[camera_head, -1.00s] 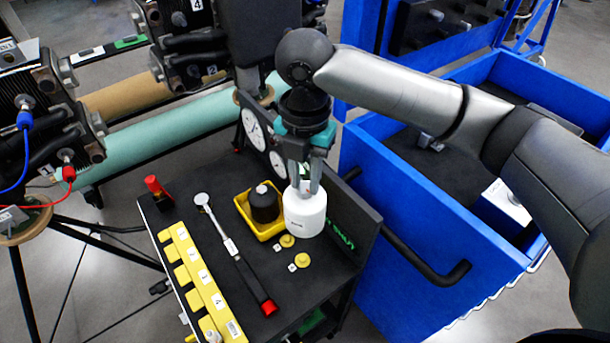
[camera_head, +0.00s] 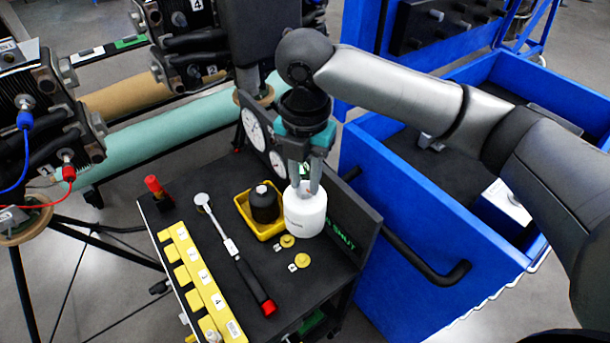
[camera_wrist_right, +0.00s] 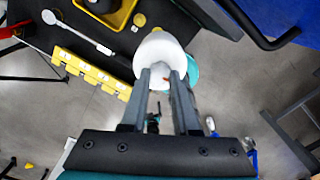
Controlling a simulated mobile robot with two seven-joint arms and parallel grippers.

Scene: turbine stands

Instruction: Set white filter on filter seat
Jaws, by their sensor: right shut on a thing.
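The white filter (camera_head: 305,215) is a white cylinder with a rounded top, upright at the right side of the black cart top (camera_head: 235,210). My right gripper (camera_head: 304,187) comes down from above with its fingers closed at the filter's top. In the right wrist view, the filter (camera_wrist_right: 160,48) shows beyond the fingertips of the gripper (camera_wrist_right: 161,78). I cannot tell whether its underside touches the cart top. I cannot clearly make out the filter seat. My left gripper is not in view.
A yellow tray (camera_head: 243,203) holding a black filter-like part (camera_head: 264,204) is just left of the white filter. Small yellow caps (camera_head: 303,260), a wrench (camera_head: 232,248) and a yellow numbered rack (camera_head: 207,285) lie nearby. A dark panel with gauges (camera_head: 253,131) stands behind; a blue bin (camera_head: 430,235) is right.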

